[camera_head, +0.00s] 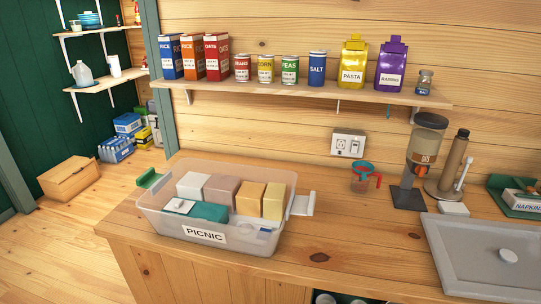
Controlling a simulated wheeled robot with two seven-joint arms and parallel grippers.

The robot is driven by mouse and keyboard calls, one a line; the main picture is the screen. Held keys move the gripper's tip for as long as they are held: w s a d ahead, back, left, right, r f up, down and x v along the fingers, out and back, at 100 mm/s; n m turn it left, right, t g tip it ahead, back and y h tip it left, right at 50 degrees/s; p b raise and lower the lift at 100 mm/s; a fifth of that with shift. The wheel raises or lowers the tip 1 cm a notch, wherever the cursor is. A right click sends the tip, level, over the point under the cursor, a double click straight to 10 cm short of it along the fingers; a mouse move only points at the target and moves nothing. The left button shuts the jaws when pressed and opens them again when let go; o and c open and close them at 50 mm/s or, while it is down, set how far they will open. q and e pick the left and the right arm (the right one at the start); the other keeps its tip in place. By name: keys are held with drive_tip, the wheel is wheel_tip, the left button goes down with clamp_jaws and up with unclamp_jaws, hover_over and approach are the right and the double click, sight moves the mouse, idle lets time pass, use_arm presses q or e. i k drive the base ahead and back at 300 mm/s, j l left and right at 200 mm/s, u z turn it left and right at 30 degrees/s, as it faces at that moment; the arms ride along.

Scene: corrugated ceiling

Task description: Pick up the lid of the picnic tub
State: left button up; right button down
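The picnic tub (160,222), a translucent box with a PICNIC label (204,234) on its front, stands on the wooden counter. I see no separate lid; I cannot tell whether a clear one covers the top. Neither of my grippers is in view.
A measuring cup (362,178), a dispenser (424,150) and a brown flask (453,160) stand behind. A shelf (300,90) with groceries hangs above.

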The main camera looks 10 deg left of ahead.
sight(479, 259)
drive_tip(key=z, duration=1.35)
drive_tip(key=u, duration=2)
drive_tip(key=l+z, duration=0.2)
drive_tip(key=z, duration=0.15)
drive_tip(key=l+z, duration=0.2)
drive_tip(key=z, duration=0.15)
drive_tip(key=i+l+z, duration=0.15)
drive_tip(key=z, duration=0.2)
